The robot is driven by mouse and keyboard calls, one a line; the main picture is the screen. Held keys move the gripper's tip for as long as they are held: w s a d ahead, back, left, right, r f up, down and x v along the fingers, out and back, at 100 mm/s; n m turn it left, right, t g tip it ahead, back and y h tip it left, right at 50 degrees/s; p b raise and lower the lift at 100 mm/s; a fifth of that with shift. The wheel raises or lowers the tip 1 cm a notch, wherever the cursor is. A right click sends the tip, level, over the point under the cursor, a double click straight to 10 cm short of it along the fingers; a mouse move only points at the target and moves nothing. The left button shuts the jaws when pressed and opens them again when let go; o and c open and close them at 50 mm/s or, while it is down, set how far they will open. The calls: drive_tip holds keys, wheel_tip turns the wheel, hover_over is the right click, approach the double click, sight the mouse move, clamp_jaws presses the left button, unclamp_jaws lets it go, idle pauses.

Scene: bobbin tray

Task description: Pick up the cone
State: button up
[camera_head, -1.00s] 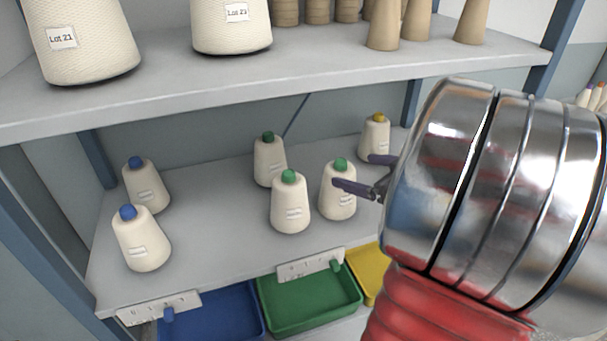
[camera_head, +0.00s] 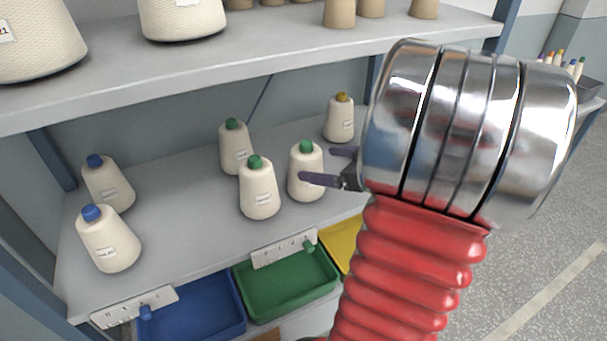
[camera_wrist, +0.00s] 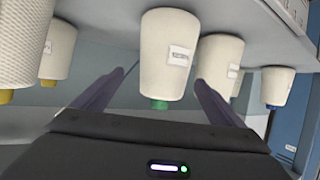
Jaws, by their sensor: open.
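White yarn cones with coloured tips stand upright on the lower grey shelf. A green-tipped cone (camera_head: 304,192) is nearest my gripper (camera_head: 316,164), which reaches in from the right. One dark finger crosses in front of this cone and the other shows behind its right side. In the wrist view, which looks upside down, the cone (camera_wrist: 168,50) appears between the two fingers of my gripper (camera_wrist: 160,82). The jaws are open, with gaps on both sides of the cone. Two more green-tipped cones, one in front (camera_head: 258,195) and one behind (camera_head: 236,152), stand to its left.
A yellow-tipped cone (camera_head: 339,122) stands behind the gripper. Two blue-tipped cones (camera_head: 110,245) (camera_head: 108,190) stand at left. The upper shelf (camera_head: 240,55) hangs above with larger cones. Blue (camera_head: 195,310), green (camera_head: 285,285) and yellow (camera_head: 340,245) bins sit below the shelf front.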

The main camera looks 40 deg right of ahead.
sight(295, 163)
drive_tip(key=shift+x, duration=2.4)
drive_tip(key=shift+w+a+f, duration=0.1)
drive_tip(key=shift+a+x, duration=0.15)
drive_tip(key=shift+x, duration=1.1)
drive_tip(key=shift+a+x, duration=0.15)
drive_tip(key=shift+x, duration=1.05)
drive_tip(key=c, duration=1.3)
